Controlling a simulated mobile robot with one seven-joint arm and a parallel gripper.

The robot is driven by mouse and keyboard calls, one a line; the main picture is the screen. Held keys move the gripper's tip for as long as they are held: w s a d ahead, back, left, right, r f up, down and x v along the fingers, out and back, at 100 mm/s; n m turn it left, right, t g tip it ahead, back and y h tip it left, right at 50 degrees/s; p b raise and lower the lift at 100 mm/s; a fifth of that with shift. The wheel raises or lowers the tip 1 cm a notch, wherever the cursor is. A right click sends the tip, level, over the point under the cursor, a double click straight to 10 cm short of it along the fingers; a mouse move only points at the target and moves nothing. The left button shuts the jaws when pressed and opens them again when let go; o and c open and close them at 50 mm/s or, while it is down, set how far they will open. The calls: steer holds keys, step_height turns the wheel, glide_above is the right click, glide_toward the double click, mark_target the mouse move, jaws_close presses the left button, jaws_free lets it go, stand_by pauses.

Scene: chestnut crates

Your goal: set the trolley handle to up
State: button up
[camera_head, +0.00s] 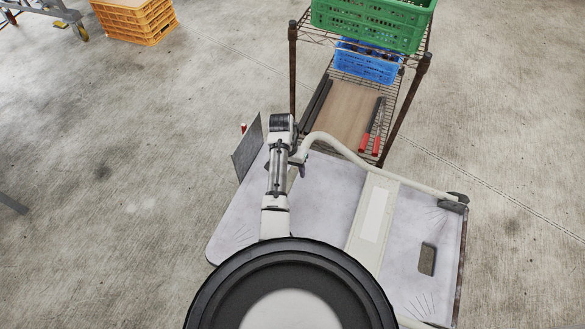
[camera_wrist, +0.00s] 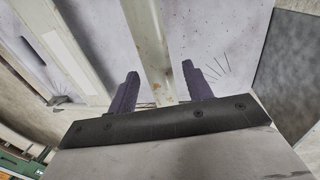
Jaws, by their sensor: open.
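The trolley's pale grey deck (camera_head: 320,190) lies in front of me in the head view. Its cream tubular handle (camera_head: 345,150), with a pale centre panel (camera_head: 375,215), lies folded down over the deck; its exact angle is hard to tell. In the wrist view my gripper (camera_wrist: 160,88) is open, its two dark fingers on either side of a cream handle tube (camera_wrist: 148,45). Whether the fingers touch the tube cannot be told. In the head view my wrist is above the handle's left end and hides the fingertips.
A wire rack (camera_head: 293,65) stands just behind the trolley, with a green crate (camera_head: 375,22), a blue crate (camera_head: 366,62) and red-handled tools (camera_head: 372,135). A dark grey plate (camera_head: 247,147) stands at the deck's left edge. An orange crate (camera_head: 135,18) is far left.

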steer(key=shift+c, duration=0.2)
jaws_close()
steer(key=shift+r, duration=0.1)
